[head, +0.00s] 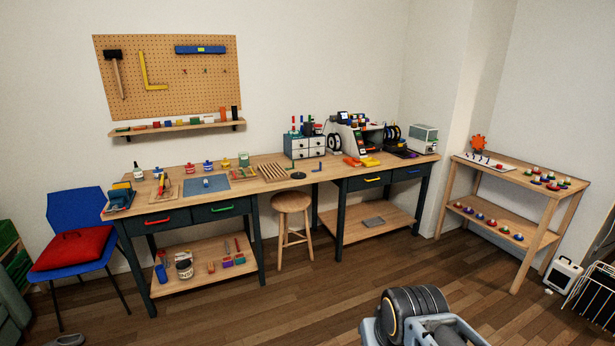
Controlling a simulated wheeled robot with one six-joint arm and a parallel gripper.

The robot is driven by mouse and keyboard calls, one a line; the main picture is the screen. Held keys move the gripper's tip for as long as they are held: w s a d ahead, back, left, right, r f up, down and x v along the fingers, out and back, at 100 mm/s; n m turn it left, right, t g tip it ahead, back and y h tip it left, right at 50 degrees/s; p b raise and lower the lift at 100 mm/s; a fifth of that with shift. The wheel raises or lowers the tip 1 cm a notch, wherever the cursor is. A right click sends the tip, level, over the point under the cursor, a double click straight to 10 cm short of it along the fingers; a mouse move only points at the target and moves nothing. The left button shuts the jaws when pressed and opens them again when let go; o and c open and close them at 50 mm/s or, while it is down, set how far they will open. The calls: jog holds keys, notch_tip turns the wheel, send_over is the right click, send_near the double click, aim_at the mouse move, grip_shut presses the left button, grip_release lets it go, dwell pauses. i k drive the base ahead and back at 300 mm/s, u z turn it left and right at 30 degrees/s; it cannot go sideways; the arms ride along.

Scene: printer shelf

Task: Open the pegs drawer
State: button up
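Several closed drawers show in the head view, and I cannot read a label that marks one as the pegs drawer. The left workbench has a dark drawer with a red handle (158,221) and one with a green handle (222,209). The right workbench has a drawer with a yellow handle (372,179) and one with a blue handle (411,171). A small cabinet with white drawer fronts (304,148) stands on the benchtop. Part of my arm shows at the bottom, far from the benches; my gripper's fingertips do not show.
A wooden stool (292,203) stands between the benches. A blue chair (77,210) with a red cushion (70,248) is at the left. A wooden shelf (545,242) and a wire rack (592,297) are at the right. The wood floor before the benches is clear.

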aim_at(301, 152)
jog(key=z, duration=0.6)
jog(key=i, duration=2.65)
jog(key=u, duration=0.85)
jog(key=i, duration=1.6)
jog(key=u, duration=1.25)
jog(key=i, duration=0.2)
